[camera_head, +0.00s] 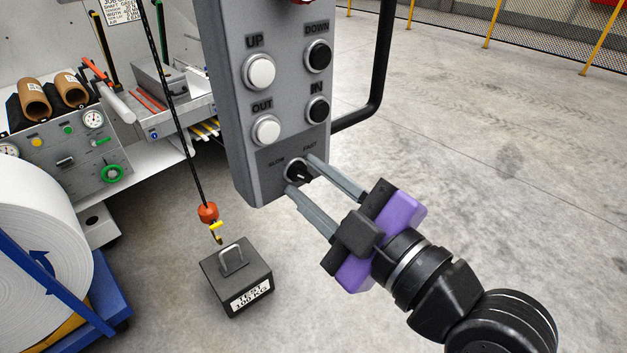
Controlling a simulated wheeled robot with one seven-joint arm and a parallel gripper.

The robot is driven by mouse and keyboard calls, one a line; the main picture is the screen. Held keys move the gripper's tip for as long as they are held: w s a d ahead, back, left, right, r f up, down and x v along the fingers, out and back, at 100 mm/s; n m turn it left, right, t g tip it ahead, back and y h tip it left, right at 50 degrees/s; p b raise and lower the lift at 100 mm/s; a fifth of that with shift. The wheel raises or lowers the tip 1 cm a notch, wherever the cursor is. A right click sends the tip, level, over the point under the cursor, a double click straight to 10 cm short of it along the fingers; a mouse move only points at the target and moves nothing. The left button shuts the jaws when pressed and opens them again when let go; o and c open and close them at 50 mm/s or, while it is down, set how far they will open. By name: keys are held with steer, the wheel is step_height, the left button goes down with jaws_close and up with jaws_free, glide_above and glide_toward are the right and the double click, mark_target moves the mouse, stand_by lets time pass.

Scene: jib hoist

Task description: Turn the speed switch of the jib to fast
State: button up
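The grey control box of the jib (247,172) hangs in the upper middle. Its speed switch (297,171) is a small black rotary knob with a pale ring near the bottom of the face, between the labels SLOW on the left and FAST on the upper right. The exact way the knob points is hard to tell. My gripper (300,174), purple and black with two grey fingers, comes from the lower right. Its fingers are apart, one tip on the upper right of the switch and one on the lower left. Contact with the knob cannot be told.
Above the switch are the white UP button (259,71), white OUT button (266,130), black DOWN button (318,56) and black IN button (317,109). A black bar (378,75) curves at the right. A test weight (236,277) stands below the hook (216,229). Floor at right is clear.

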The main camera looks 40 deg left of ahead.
jaws_close()
steer(key=shift+m, duration=0.4)
steer(key=m, duration=0.2)
steer(key=shift+m, duration=0.4)
steer(key=m+p, duration=0.1)
steer(key=m, duration=0.2)
steer(key=shift+m+p, duration=0.3)
steer(key=shift+m, duration=0.1)
steer(key=m+p, duration=0.3)
steer(key=m, duration=0.2)
steer(key=shift+r, duration=0.15)
steer(key=m+p, duration=0.3)
steer(key=m, duration=0.2)
steer(key=shift+f+m, duration=0.2)
steer(key=shift+m, duration=0.3)
